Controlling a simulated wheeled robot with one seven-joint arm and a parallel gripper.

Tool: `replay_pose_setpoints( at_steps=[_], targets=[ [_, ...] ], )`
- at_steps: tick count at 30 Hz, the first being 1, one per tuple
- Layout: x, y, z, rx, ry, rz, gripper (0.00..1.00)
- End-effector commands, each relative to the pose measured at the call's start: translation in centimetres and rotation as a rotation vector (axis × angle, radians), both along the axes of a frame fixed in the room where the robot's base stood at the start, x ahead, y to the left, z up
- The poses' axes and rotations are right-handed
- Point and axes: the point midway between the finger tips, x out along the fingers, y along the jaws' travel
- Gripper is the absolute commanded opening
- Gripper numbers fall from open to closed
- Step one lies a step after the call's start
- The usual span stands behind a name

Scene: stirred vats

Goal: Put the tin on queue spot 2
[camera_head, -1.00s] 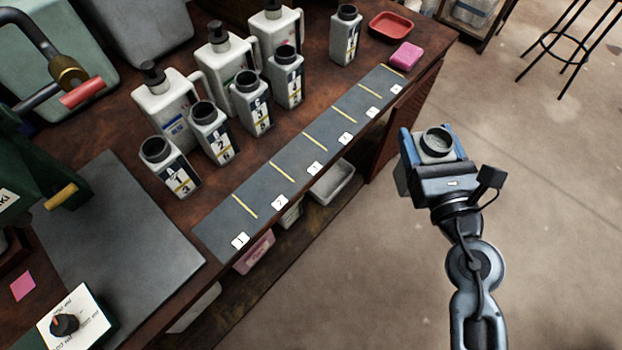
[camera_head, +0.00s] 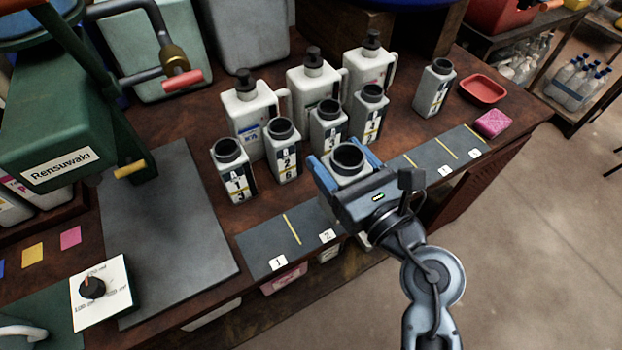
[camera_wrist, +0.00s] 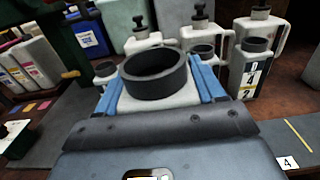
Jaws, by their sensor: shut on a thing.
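My gripper (camera_head: 345,168) is shut on a tin (camera_head: 348,158), a pale container with a black round open neck. In the wrist view the tin (camera_wrist: 155,75) stands upright between the blue fingers. In the head view the gripper and tin cover the middle of the dark queue strip (camera_head: 266,244). Queue spot 2 lies by the label "2" (camera_head: 327,236), right of a yellow line and to the lower left of the tin. The right part of spot 2 is partly hidden by my gripper. I cannot tell the tin's height above the strip.
Several similar tins (camera_head: 232,172) stand behind the strip, with white pump jugs (camera_head: 252,112) behind them. A red dish (camera_head: 483,90) and a pink sponge (camera_head: 493,123) are at the right end. A grey mat (camera_head: 165,230) and dial box (camera_head: 100,292) are left. Spots 1 and 2 look empty.

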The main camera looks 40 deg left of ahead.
Motion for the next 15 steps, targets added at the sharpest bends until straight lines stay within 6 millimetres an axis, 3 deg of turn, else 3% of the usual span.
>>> replay_pose_setpoints(
  at_steps=[6,11,15],
  targets=[
    [-0.8,3.9,-2.4,0.003,0.001,0.001,0.2],
    [-1.0,5.0,-3.0,0.002,-0.001,-0.001,0.2],
    [-1.1,5.1,-4.7,0.001,0.002,-0.001,0.2]
  ],
)
